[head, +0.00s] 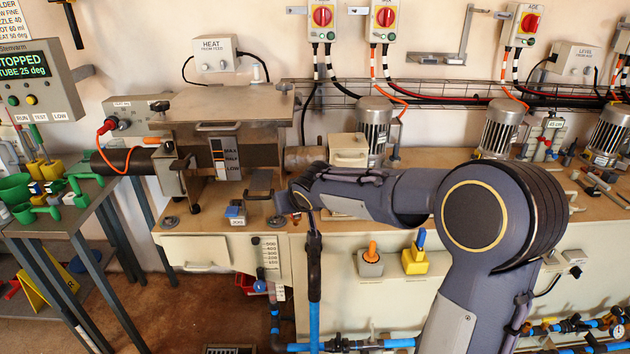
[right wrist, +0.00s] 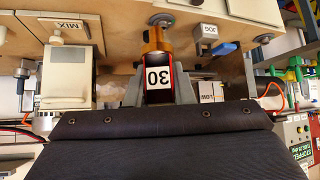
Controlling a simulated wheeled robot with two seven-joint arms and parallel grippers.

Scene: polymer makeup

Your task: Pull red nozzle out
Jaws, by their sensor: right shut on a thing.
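The red nozzle (right wrist: 157,75) has a dark red body with a white "30" label and an amber end. In the right wrist view it sits between the two grey fingers of my right gripper (right wrist: 158,92), which is shut on it. Its amber end points at a round grey fitting (right wrist: 162,19) on the wooden bench; I cannot tell whether they touch. In the head view my right gripper (head: 288,202) is low over the bench front edge, and my arm mostly hides the nozzle. My left gripper is not in view.
The grey JOG switch block (head: 236,213) stands just left of my gripper, beside the machine (head: 224,125). A beige MIX box (right wrist: 66,60) is on the other side. An orange-topped block (head: 371,262) and a yellow block (head: 415,260) are on the cabinet front.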

